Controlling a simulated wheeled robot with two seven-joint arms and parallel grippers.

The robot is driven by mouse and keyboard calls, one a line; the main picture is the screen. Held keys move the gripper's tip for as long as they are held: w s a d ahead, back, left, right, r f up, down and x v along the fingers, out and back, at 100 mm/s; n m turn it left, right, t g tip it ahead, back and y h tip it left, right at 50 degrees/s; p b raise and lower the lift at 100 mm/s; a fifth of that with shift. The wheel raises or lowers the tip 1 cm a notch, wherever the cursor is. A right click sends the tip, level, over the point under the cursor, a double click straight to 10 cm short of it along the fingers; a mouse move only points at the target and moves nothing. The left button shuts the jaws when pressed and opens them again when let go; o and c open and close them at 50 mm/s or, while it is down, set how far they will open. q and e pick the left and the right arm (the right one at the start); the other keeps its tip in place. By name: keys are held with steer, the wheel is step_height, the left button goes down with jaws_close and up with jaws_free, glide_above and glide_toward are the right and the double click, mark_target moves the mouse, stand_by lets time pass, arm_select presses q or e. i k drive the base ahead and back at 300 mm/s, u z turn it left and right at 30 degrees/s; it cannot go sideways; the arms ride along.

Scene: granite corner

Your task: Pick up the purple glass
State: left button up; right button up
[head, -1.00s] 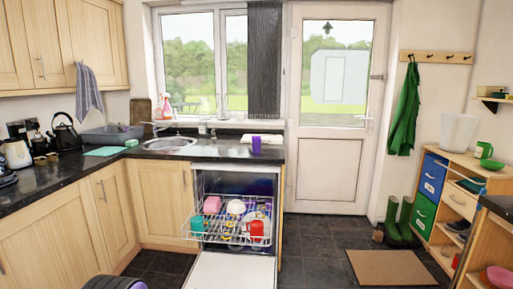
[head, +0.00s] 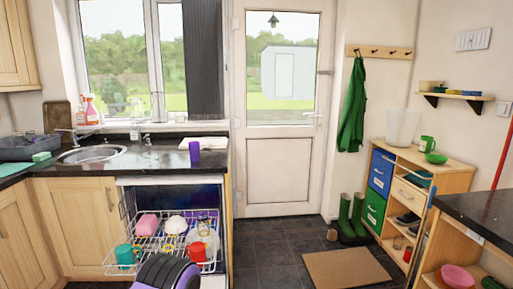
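The purple glass (head: 194,153) stands upright on the dark granite worktop (head: 146,163). It is near the worktop's right end, above the open dishwasher. Nothing covers it. Neither of my grippers can be made out in the head view. A dark, purple-edged rounded part of mine shows at the bottom, in front of the dishwasher rack.
The open dishwasher's rack (head: 112,268) is pulled out below the worktop, holding a teal mug (head: 126,257), a red mug (head: 196,252) and other dishes. A white cloth (head: 203,143) lies behind the glass. The sink (head: 92,154) is left. Tiled floor (head: 275,255) is clear to the right.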

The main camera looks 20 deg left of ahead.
mark_target(194, 146)
steer(key=z, duration=0.3)
steer(key=i, duration=2.35)
steer(key=u, duration=0.8)
